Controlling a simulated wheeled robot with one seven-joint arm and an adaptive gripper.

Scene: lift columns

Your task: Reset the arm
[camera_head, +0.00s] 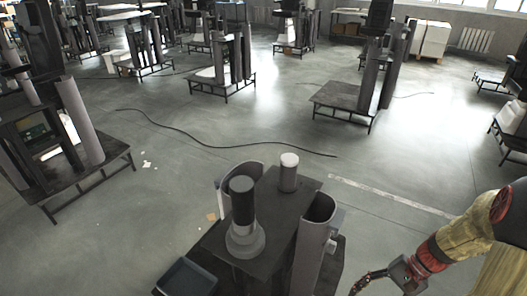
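My arm comes in at the lower right of the head view, with yellow and red links bending down to the left. Its end runs down to the bottom edge. The fingers of my gripper cannot be made out; only a dark part with a cable shows near the bottom edge. The arm's visible end is right of the nearest lift column stand (272,235) and looks apart from it. I cannot tell whether the gripper holds anything.
The near stand carries a dark-topped cylinder (243,215), a light-capped cylinder (289,175) and a dark tray (187,278). Another stand (65,180) is at left, with one (345,97) behind at right. A black cable (215,145) crosses the open floor (400,150).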

